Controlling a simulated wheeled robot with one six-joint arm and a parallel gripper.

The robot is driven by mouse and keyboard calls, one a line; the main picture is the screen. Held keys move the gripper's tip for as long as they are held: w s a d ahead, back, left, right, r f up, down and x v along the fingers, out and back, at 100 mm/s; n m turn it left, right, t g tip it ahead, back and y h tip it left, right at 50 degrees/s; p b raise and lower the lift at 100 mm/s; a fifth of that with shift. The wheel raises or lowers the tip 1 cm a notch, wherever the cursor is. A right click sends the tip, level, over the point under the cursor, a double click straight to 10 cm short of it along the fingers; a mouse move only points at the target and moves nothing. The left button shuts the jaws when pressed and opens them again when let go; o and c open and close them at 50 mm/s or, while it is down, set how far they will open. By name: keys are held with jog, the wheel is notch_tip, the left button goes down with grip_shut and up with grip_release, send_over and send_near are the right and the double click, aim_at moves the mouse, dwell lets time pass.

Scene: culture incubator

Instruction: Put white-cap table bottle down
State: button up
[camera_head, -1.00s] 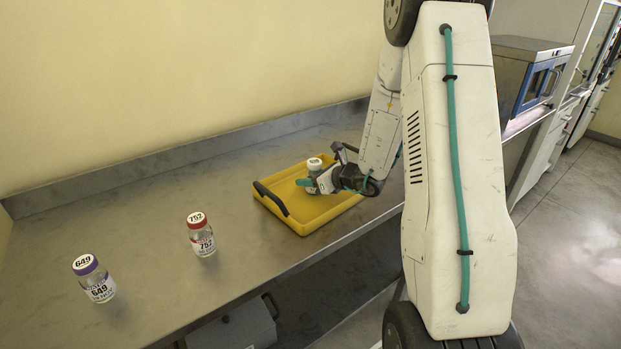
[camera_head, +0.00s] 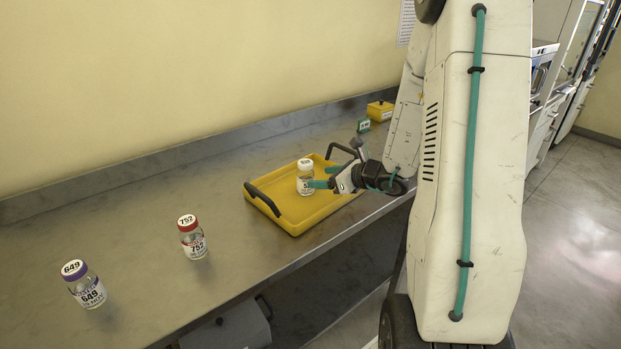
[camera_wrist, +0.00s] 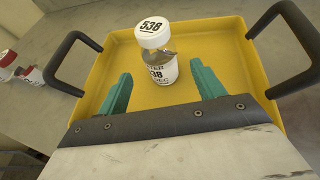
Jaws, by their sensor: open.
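The white-cap bottle (camera_head: 305,178) stands upright in the yellow tray (camera_head: 294,228) on the steel table. In the wrist view the bottle (camera_wrist: 157,70) reads 538 on its cap and shows ahead of the fingers, with the tray floor around it. My gripper (camera_head: 322,178) is open, with its teal fingers pointing at the bottle from the right. In the wrist view the gripper (camera_wrist: 158,92) has its fingers apart, one to each side, with the bottle beyond and between their tips. The tray's two dark handles are visible, one at each end.
A red-cap bottle (camera_head: 193,238) marked 752 and a purple-cap bottle (camera_head: 84,284) marked 649 stand on the table to the left. A small yellow box (camera_head: 380,110) and a green tag (camera_head: 363,125) are at the back right. The table between the tray and the red-cap bottle is clear.

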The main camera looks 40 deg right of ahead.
jog(key=shift+v, duration=1.2)
jog(key=shift+s+a+r, duration=0.1)
jog(key=shift+s+r, duration=0.1)
jog(key=s+a+r+n+g+y, duration=0.2)
jog(key=s+a+r+n+g, duration=0.15)
jog(key=a+n, duration=0.35)
jog(key=s+a+r+n+g+y, duration=0.1)
jog(key=s+a+r+n+g, duration=0.25)
jog(key=a+n, duration=0.35)
jog(key=s+a+r+n+g+y, duration=0.2)
jog(key=s+a+r+n, duration=0.25)
jog(key=a, duration=0.45)
jog(key=s+d+r+n+g+h, duration=0.2)
jog(key=s+r+n+h, duration=0.1)
jog(key=s+n+h, duration=0.6)
jog(key=s+n, duration=0.4)
jog(key=s, duration=0.1)
jog(key=shift+s+r+n, duration=0.2)
jog(key=shift+s+n, duration=0.15)
jog(key=shift+s, duration=0.05)
